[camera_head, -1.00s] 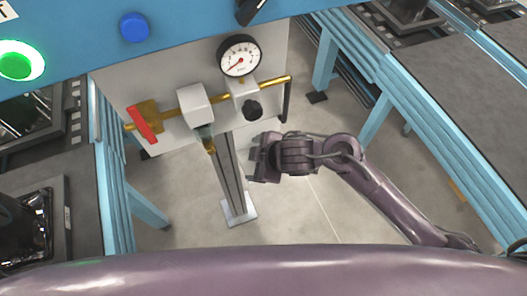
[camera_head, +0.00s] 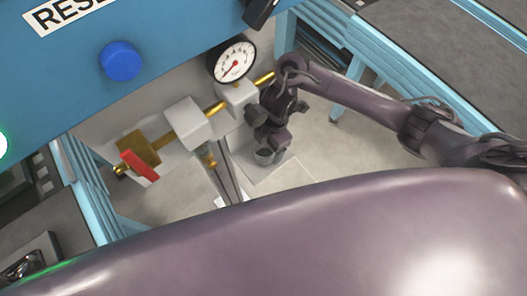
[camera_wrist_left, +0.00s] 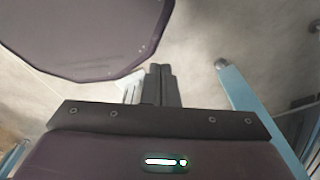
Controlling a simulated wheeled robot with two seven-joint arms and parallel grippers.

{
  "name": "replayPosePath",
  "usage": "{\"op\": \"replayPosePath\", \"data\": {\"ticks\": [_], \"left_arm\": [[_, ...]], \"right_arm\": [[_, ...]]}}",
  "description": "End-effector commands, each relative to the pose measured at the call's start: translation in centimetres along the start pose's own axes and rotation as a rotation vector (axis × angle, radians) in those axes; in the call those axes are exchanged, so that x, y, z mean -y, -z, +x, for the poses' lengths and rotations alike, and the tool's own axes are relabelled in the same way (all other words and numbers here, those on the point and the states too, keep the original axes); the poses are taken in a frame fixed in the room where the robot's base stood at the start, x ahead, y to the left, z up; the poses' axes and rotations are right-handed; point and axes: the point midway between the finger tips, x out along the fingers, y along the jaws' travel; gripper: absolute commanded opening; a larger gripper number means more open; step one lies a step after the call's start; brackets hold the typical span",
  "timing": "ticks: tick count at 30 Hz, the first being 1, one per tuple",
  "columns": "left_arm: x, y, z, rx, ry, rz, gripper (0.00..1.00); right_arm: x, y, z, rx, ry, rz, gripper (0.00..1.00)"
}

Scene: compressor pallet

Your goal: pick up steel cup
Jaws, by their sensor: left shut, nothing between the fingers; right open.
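My right gripper (camera_head: 270,142) points down beside the regulator block and is open. Its fingers are dark and partly overlap the cup, so I cannot tell whether they touch it. My left gripper (camera_wrist_left: 161,85) shows in the left wrist view with its fingers together and nothing between them. It does not show in the head view, and no cup shows in the left wrist view.
The pressure gauge (camera_head: 233,60), brass pipe (camera_head: 216,108) and red-handled valve (camera_head: 139,167) stand close left of my right gripper. A blue panel with a blue button (camera_head: 121,61) overhangs them. A conveyor (camera_head: 440,55) runs at the right. Pale floor shows between.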

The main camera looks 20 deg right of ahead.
Motion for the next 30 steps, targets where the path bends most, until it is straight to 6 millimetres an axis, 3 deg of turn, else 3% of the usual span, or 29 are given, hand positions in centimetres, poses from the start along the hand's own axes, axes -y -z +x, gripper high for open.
{"op": "replayPosePath", "data": {"ticks": [3, 9, 17, 28, 30], "left_arm": [[0.1, -0.2, 1.0, 0.003, 0.002, 0.001, 0.0], [1.6, 1.1, 0.9, -0.015, 0.02, 0.0, 0.0], [2.0, 2.1, 0.8, -0.032, 0.025, -0.003, 0.0], [1.6, 1.1, 0.8, -0.017, 0.021, -0.003, 0.0], [1.5, 1.1, 0.8, -0.016, 0.019, -0.003, 0.0]], "right_arm": [[0.1, 0.5, 2.3, -0.006, 0.004, 0.003, 0.79], [0.0, 0.3, 4.2, -0.001, 0.001, 0.001, 0.79], [0.0, 0.4, 4.5, 0.0, -0.001, -0.001, 0.79], [0.0, 0.4, 4.4, 0.0, -0.001, 0.0, 0.32], [0.0, 0.4, 4.4, 0.0, -0.002, 0.0, 0.3]]}}
